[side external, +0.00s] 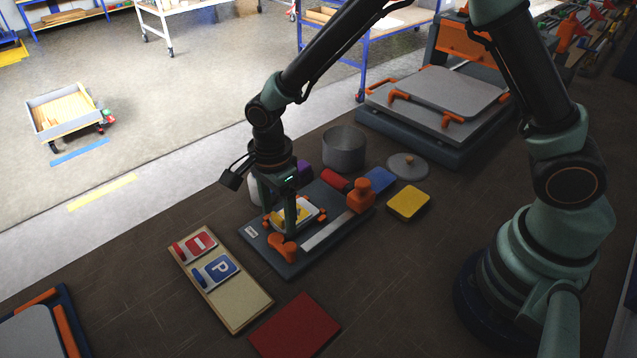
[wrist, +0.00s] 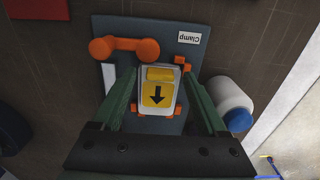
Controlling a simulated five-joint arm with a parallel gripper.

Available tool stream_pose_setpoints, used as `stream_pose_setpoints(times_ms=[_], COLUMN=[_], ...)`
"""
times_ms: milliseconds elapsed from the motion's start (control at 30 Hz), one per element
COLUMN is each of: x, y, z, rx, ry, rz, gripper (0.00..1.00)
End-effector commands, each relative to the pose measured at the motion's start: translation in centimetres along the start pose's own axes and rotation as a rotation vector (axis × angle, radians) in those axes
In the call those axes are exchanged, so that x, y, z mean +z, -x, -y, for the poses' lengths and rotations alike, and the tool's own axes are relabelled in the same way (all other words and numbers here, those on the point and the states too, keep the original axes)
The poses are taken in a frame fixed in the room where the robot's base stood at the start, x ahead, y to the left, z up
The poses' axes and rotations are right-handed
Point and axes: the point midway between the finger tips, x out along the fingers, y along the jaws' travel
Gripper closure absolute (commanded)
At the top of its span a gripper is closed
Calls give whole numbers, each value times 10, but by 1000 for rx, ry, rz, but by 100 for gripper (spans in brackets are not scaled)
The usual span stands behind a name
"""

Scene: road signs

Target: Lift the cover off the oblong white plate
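An oblong white plate (wrist: 158,91) lies on a dark grey board marked "Clamp" (wrist: 191,50), between small orange stops. In the side external view the plate (side external: 305,214) is partly hidden by my gripper (side external: 286,222). My gripper also shows in the wrist view (wrist: 160,76), where its two green fingers stand apart on either side of the plate. It is open, with nothing clearly held; I cannot tell whether the fingers touch the plate.
The board bears an orange handle (side external: 284,249) and an orange knob (side external: 361,195). Behind are a grey pot (side external: 343,149), a round lid (side external: 407,166), and a yellow block (side external: 408,203). A wooden tray (side external: 243,304) with two signs and a red mat (side external: 295,325) lie in front.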

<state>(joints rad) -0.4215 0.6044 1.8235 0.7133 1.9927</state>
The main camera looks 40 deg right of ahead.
Motion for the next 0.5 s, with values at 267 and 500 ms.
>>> stream_pose_setpoints(times_ms=[267,500], x=[0,0], y=[0,2], z=[0,0], rx=[0,0], ry=[0,0], rz=[0,0], gripper=[100,100])
